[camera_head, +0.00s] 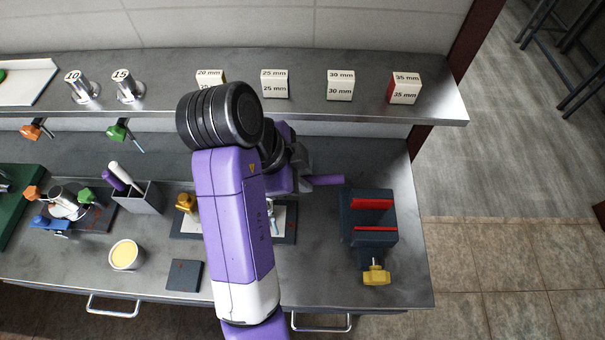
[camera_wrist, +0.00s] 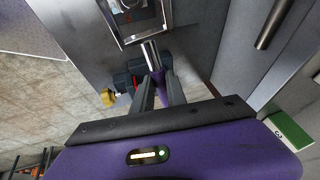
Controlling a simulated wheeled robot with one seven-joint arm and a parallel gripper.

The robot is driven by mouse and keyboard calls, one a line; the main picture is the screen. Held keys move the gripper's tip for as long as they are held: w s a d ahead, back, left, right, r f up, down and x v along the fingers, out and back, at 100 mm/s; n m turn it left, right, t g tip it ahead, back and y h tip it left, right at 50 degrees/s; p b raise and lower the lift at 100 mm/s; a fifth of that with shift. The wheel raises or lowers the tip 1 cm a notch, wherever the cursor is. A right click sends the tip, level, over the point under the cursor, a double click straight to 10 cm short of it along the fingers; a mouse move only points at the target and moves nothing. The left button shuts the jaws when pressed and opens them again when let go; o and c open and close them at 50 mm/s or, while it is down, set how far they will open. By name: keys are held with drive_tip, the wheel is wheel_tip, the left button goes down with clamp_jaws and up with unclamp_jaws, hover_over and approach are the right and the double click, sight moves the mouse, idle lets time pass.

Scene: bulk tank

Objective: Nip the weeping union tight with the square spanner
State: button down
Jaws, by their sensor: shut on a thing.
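My gripper (camera_wrist: 158,97) is shut on a purple handle (camera_wrist: 158,83) in the wrist view. A bright metal shank runs from this handle to a square metal frame (camera_wrist: 121,41), which looks like the head of the square spanner. In the head view a purple bar (camera_head: 325,180), apparently the same handle, sticks out to the right of my gripper above the bench. The square frame is hidden in the head view. I cannot make out the weeping union for certain; my arm covers much of the bench's middle.
A dark vice (camera_head: 381,238) with red jaws stands at the bench's right end; it also shows in the wrist view (camera_wrist: 121,80). A clamped round fitting (camera_head: 66,200), a tool holder (camera_head: 143,200) and a cream-filled tin (camera_head: 125,262) stand left. Size-marked blocks (camera_head: 274,85) line the shelf.

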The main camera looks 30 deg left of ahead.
drive_tip(key=shift+f, duration=0.2)
wheel_tip(320, 180, down, 10)
drive_tip(key=b, duration=0.6)
drive_tip(key=shift+r+b, duration=0.25)
drive_tip(key=shift+b, duration=0.1)
idle(0.8)
idle(0.4)
